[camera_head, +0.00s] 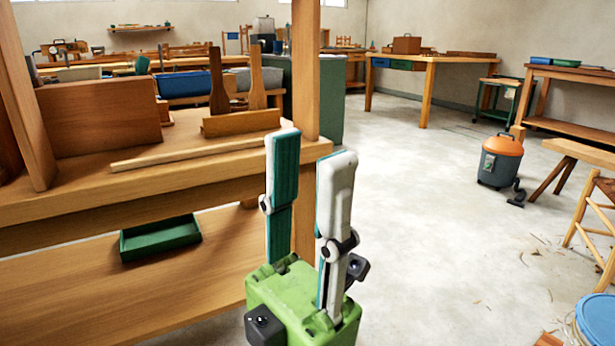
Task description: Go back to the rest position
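My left gripper (307,172) shows in the lower middle of the head view, with its green body below and two pale fingers with teal pads pointing up. The fingers stand apart with a narrow gap and nothing between them. It is in front of the right end of the wooden workbench (190,180), and I cannot tell whether it touches it. My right gripper is not in view.
The bench holds boards and a long strip (195,153); a green tray (160,238) sits on its lower shelf. An orange and grey vacuum (500,160) stands right. A wooden stool (595,225) and blue lid (598,318) are at the right edge. The middle floor is clear.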

